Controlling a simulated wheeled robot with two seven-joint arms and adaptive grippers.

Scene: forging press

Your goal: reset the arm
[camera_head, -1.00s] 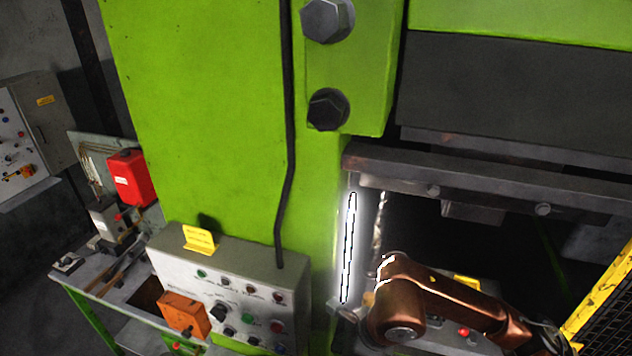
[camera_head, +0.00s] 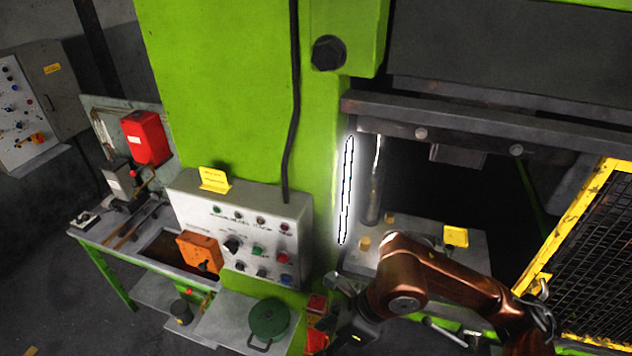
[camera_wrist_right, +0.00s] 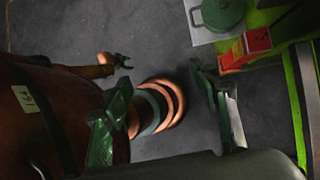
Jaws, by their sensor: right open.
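My copper-coloured arm (camera_head: 405,285) is at the lower right of the head view, bent in front of the press opening. A small dark claw on a copper link, which looks like my left gripper (camera_wrist_right: 122,61), shows in the upper left of that view. It is too small to tell whether it is open.
The green press column (camera_head: 230,90) stands behind a control panel (camera_head: 245,235). A side bench (camera_head: 110,230) is at the left. A green pot (camera_head: 268,320) and red box (camera_head: 317,335) are low at the centre. A yellow-framed mesh guard (camera_head: 590,250) bounds the right.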

